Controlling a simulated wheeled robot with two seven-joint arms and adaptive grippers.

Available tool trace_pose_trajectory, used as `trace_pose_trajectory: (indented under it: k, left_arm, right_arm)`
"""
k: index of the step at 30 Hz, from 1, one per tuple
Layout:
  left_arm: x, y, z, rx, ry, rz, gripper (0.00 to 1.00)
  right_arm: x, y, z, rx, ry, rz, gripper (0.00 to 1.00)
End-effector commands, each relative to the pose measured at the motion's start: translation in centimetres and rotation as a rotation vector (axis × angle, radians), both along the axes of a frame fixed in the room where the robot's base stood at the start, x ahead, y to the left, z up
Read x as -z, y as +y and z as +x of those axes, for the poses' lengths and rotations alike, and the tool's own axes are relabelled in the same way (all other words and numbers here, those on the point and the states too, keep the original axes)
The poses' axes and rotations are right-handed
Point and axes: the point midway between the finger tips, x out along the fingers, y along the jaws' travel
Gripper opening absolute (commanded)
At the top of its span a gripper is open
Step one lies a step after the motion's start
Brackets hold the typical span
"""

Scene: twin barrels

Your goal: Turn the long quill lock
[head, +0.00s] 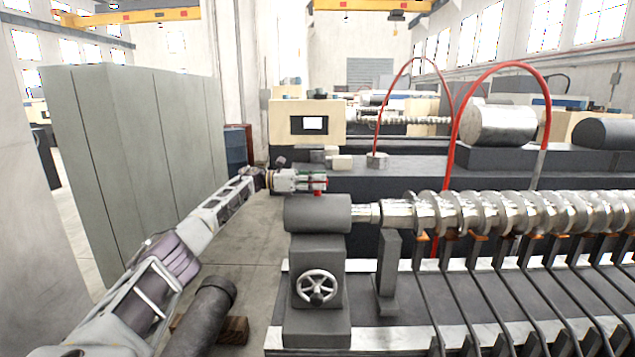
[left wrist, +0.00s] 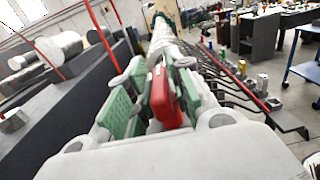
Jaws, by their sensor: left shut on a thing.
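The quill lock is a red handle that shows between my fingers in the left wrist view (left wrist: 164,98). In the head view only a small red part of it (head: 318,192) shows, just above the grey tailstock (head: 318,214). My left gripper (head: 319,181) reaches in from the left above the tailstock. In the left wrist view its green-padded fingers (left wrist: 158,100) are shut on the red handle. The fingers hide much of the handle, so its full length and angle are hard to tell. My right gripper is not in view.
A handwheel (head: 317,287) is on the tailstock's front. A shiny screw shaft (head: 520,212) runs right from the tailstock. Tall grey cabinets (head: 135,150) stand left. A dark cylinder (head: 205,315) lies low in front. A red hose (head: 456,120) arches behind the shaft.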

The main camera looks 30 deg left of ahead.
Motion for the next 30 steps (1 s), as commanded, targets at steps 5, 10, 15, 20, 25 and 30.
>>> trace_pose_trajectory:
  k: [5, 10, 15, 20, 25, 30]
  left_arm:
    - [0.0, 0.0, 0.0, 0.000, 0.000, 0.000, 0.29]
    - [0.0, 0.0, 0.0, 0.000, 0.000, 0.000, 0.36]
    - [0.0, 0.0, 0.0, 0.000, 0.000, 0.000, 0.36]
    - [0.0, 0.3, -0.2, -0.001, 0.000, 0.000, 0.36]
    - [0.0, 1.3, -0.7, -0.001, 0.001, 0.001, 0.36]
    - [0.0, 3.1, -1.8, -0.003, 0.000, 0.000, 0.36]
  right_arm:
    - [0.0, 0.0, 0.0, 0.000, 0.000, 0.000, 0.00]
    - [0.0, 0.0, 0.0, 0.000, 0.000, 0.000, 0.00]
    - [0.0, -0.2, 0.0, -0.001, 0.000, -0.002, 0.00]
    - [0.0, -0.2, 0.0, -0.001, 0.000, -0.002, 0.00]
    - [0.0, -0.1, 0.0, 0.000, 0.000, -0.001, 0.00]
    - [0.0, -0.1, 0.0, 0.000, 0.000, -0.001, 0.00]
